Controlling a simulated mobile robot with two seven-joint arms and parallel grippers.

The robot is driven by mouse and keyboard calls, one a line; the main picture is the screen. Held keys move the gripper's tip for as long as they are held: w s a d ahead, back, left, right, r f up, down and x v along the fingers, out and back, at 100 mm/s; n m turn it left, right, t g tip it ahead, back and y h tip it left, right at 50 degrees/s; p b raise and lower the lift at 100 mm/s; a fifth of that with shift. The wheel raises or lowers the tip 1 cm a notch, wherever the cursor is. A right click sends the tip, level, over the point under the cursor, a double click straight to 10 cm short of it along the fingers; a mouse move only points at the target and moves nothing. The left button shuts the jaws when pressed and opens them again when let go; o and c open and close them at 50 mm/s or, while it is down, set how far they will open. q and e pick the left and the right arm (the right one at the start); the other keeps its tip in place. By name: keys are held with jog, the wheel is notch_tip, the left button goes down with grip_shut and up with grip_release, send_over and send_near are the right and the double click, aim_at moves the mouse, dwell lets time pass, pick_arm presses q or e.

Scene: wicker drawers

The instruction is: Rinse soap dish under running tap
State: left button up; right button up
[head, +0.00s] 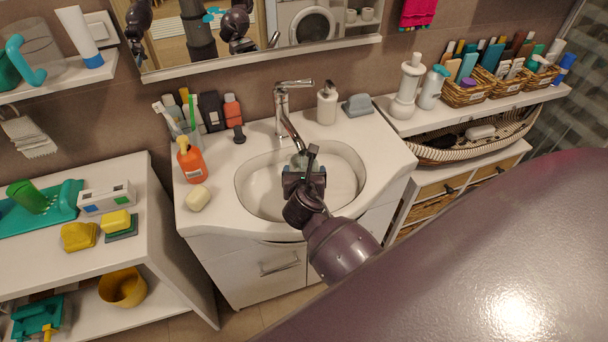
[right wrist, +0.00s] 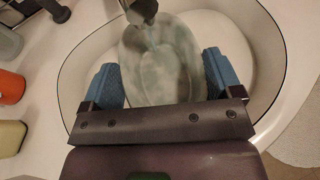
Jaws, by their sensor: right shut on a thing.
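The soap dish (right wrist: 160,62) is a greyish-green, translucent oval dish in the right wrist view. My right gripper (right wrist: 160,80) is shut on it, with blue finger pads at its two sides. In the head view the right gripper (head: 304,174) is over the basin, and it mostly hides the dish. The chrome tap (head: 283,100) has its spout end (right wrist: 140,10) over the far part of the dish. A pale streak below the spout looks like water. The white sink basin (head: 255,190) lies beneath. My left gripper is not directly in view.
A cream soap bar (head: 197,198) lies on the counter left of the basin, by an orange pump bottle (head: 190,161). A white dispenser (head: 327,103) and a grey object (head: 357,104) stand behind right. A mirror (head: 240,30) hangs above; a shelf (head: 425,118) adjoins at right.

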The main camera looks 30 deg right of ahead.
jog(key=shift+d, duration=0.15)
jog(key=shift+s+d, duration=0.15)
jog(key=shift+s, duration=0.05)
jog(key=shift+w, duration=0.1)
jog(key=shift+w+a, duration=0.15)
jog(key=shift+a, duration=0.2)
jog(key=shift+d, duration=0.15)
dwell(0.4)
jog(key=shift+s+d, duration=0.2)
jog(key=shift+s, duration=0.05)
jog(key=shift+a, duration=0.1)
jog(key=shift+s+a+r, duration=0.15)
jog(key=shift+s+a, duration=0.8)
jog(key=shift+s, duration=0.2)
jog(key=shift+s+a+r, duration=0.1)
jog(key=shift+s+a, duration=0.85)
jog(key=shift+s, duration=0.2)
